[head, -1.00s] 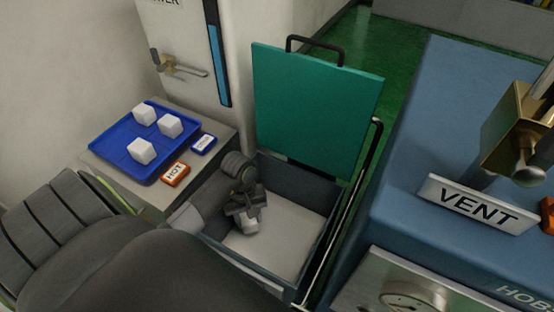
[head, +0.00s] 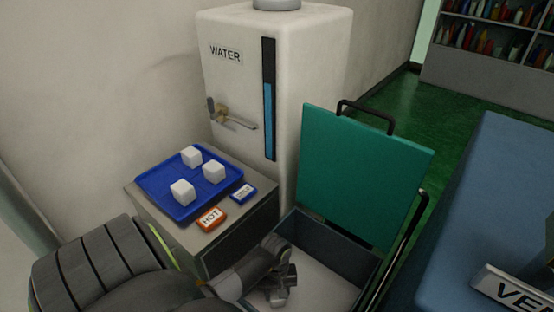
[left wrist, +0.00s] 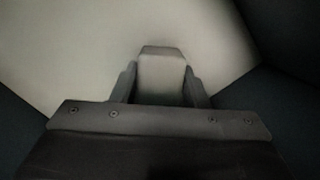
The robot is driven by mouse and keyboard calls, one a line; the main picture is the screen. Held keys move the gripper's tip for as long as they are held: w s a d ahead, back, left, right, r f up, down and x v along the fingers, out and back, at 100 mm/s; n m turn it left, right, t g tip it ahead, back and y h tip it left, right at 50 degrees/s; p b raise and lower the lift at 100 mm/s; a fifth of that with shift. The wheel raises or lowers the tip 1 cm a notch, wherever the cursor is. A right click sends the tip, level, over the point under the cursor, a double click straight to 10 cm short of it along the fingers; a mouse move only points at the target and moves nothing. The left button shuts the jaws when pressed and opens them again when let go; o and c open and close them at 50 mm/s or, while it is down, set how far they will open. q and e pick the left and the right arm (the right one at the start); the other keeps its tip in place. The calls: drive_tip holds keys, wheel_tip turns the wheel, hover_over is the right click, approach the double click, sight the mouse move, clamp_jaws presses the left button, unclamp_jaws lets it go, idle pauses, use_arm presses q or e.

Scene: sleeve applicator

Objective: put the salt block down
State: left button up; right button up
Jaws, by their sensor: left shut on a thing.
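The salt block (left wrist: 162,78) is a small white block between the two fingers of my left gripper in the left wrist view. My left gripper (left wrist: 162,88) is shut on it. In the head view my left gripper (head: 279,296) is inside the open bin (head: 330,253), which has dark walls, a pale floor and a raised green lid (head: 366,175). The block is mostly hidden by the gripper there. I cannot tell whether the block touches the pale floor. My right gripper is not in view.
Left of the bin, a grey cabinet carries a blue tray (head: 221,195) with three white blocks, an orange HOT tag (head: 210,218) and a blue tag (head: 243,193). A white WATER tank (head: 228,100) stands behind. A blue machine (head: 480,200) is at right.

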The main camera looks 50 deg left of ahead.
use_arm(q)
drive_tip(key=shift+f, duration=0.1)
drive_tip(key=o, duration=1.2)
drive_tip(key=shift+r, duration=0.25)
drive_tip(key=r, duration=0.4)
drive_tip(key=a+r, duration=0.1)
drive_tip(key=r, duration=0.2)
drive_tip(key=w+r, duration=0.1)
drive_tip(key=r, duration=0.3)
drive_tip(key=shift+w+a+r, duration=0.1)
drive_tip(key=shift+a+r, duration=0.1)
drive_tip(key=shift+r, duration=0.15)
